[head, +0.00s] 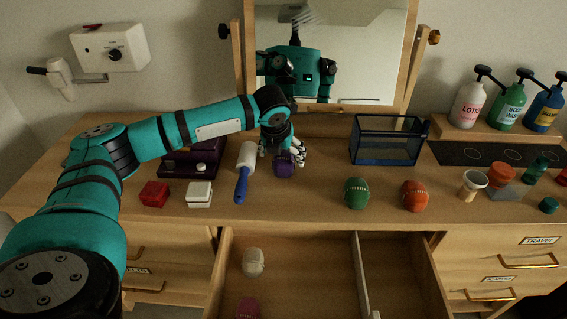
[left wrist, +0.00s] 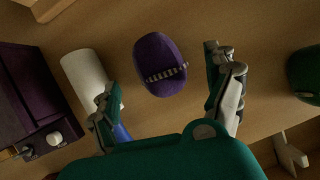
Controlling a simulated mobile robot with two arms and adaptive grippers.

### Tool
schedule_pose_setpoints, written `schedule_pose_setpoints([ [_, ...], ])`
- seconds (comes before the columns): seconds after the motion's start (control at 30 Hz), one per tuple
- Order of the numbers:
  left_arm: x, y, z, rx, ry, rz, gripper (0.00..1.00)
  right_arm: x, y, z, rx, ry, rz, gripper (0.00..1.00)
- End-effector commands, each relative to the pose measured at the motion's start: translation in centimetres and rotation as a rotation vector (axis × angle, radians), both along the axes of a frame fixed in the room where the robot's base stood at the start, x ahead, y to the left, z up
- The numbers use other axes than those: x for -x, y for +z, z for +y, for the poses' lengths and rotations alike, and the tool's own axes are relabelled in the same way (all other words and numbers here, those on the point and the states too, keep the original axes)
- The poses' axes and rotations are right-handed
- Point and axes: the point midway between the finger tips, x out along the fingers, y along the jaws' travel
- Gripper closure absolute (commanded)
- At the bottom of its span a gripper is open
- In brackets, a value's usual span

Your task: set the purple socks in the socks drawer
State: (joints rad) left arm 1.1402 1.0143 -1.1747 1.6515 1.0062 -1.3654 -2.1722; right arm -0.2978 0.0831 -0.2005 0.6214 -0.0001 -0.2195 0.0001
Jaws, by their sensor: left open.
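The purple socks (head: 285,164), a rolled ball with a striped band, lie on the dresser top below the mirror. My left gripper (head: 290,150) is just behind and above them in the head view, and partly overlaps them. In the left wrist view the purple socks (left wrist: 161,66) sit ahead of and between the open fingers of my left gripper (left wrist: 168,95), with nothing held. An open drawer (head: 222,290) below holds a cream sock ball (head: 253,262) and a magenta one (head: 248,308) left of its divider (head: 361,275). My right gripper is not in view.
A lint roller (head: 243,172) lies close left of the purple socks, beside a dark purple box (head: 190,163). Green (head: 356,193) and orange (head: 414,195) sock balls, a blue clear bin (head: 388,141) and small jars stand to the right. The drawer's right compartment looks empty.

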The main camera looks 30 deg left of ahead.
Motion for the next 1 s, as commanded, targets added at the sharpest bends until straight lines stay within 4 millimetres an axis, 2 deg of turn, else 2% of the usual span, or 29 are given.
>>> schedule_pose_setpoints([
  [0.3, -1.6, -4.0, 0.6, 0.000, 0.002, 0.003, 0.13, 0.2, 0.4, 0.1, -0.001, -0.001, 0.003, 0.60],
  [0.6, -1.8, -4.5, 0.7, -0.001, 0.000, 0.001, 0.13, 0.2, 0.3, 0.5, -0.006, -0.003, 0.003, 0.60],
  [1.0, -1.8, -4.5, 0.7, -0.001, 0.000, 0.001, 0.66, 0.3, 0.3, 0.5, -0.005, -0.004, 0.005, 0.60],
])
